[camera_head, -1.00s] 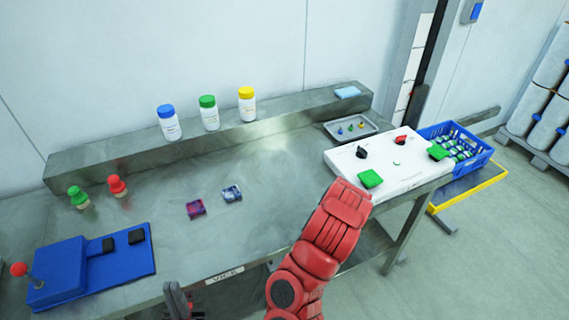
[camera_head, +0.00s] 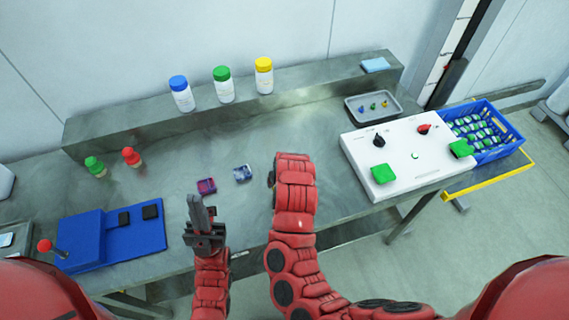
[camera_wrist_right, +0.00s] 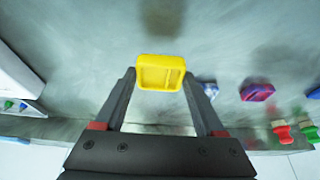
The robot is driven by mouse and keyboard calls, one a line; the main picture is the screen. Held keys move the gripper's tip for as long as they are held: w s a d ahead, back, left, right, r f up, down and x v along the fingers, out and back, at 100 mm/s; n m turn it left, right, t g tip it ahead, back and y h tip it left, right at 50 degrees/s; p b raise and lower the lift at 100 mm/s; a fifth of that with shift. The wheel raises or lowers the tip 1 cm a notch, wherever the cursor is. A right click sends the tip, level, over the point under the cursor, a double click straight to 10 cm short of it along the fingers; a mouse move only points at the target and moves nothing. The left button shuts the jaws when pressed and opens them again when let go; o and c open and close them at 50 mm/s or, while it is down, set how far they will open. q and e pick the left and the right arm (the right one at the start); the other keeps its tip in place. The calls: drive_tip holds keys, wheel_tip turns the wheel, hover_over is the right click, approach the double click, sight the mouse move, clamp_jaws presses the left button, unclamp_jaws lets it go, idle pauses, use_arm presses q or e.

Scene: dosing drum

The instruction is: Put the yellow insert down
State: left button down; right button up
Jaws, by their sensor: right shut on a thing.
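The yellow insert (camera_wrist_right: 160,72) is a small open tray-like piece in the right wrist view. My right gripper (camera_wrist_right: 159,78) is shut on it, with a finger on either side. The insert appears above the grey bench (camera_wrist_right: 228,62); the gap beneath it is hard to judge. In the head view my right wrist hides the insert.
A purple insert (camera_head: 206,186) and a blue-grey one (camera_head: 242,172) lie left of my right wrist. A blue joystick board (camera_head: 115,240) is at left, a white panel (camera_head: 405,155) at right. A grey tray (camera_head: 372,106) and bottles (camera_head: 223,85) stand behind.

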drive_tip(key=w+b, duration=0.2)
drive_tip(key=w, duration=0.1)
drive_tip(key=w+f+b, duration=0.1)
drive_tip(key=w+b, duration=0.2)
drive_tip(key=w, duration=0.1)
drive_tip(key=w+d+b, duration=0.1)
drive_tip(key=w+b, duration=0.2)
drive_tip(key=shift+w+f, duration=0.2)
drive_tip(key=shift+w, duration=0.45)
wheel_tip(320, 180, down, 3)
drive_tip(key=shift+s+b, duration=0.1)
drive_tip(key=shift+b, duration=0.6)
drive_tip(key=shift+f, duration=0.15)
drive_tip(key=shift+f, duration=0.2)
drive_tip(key=o, duration=1.3)
